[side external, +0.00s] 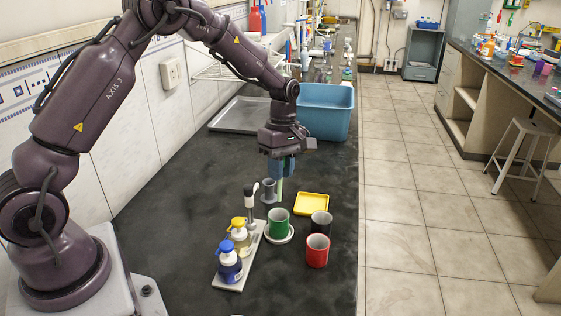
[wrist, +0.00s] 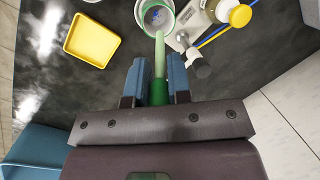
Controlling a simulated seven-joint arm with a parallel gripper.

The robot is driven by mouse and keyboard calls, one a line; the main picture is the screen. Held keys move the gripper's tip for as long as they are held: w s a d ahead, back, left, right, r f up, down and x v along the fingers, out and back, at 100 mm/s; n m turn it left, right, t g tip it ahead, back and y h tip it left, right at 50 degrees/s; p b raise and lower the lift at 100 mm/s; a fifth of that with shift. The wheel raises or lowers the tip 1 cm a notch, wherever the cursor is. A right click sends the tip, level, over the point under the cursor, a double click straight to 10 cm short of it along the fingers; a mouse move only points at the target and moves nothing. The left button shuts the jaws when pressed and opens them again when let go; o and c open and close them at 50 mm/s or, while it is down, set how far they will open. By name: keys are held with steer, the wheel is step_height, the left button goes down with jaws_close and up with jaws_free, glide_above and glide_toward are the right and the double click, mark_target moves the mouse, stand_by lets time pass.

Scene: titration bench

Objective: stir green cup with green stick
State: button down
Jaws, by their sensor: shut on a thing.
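My gripper (side external: 281,170) points down with its blue fingers shut on the green stick (side external: 279,189). In the wrist view, the stick's dark green part is between the fingers (wrist: 155,85) and its pale green shaft (wrist: 160,52) extends toward the green cup (wrist: 140,17). The green cup (side external: 278,225) stands upright on a white round saucer (side external: 287,240). In the side view, the stick's lower end appears just above and behind the cup's rim. In the wrist view it overlaps the rim; whether it touches is unclear.
A grey holder (side external: 269,187) stands just behind the cup. A black cup (side external: 321,224), a red cup (side external: 317,252) and a yellow tray (side external: 311,204) are to the right. A pale board (side external: 232,284) with blue- and yellow-topped bottles lies to the left. A blue bin (side external: 327,112) stands behind.

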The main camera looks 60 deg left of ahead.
steer(key=shift+w+a+f, duration=0.1)
steer(key=shift+f, duration=0.6)
steer(key=shift+w+a+f, duration=0.1)
steer(key=shift+f, duration=0.6)
steer(key=shift+s+d+f, duration=0.15)
steer(key=shift+f, duration=0.85)
steer(key=shift+s+d+f, duration=0.1)
steer(key=shift+s+f, duration=0.05)
steer(key=shift+f, duration=0.8)
steer(key=shift+s+d+f, duration=0.15)
steer(key=shift+f, duration=0.85)
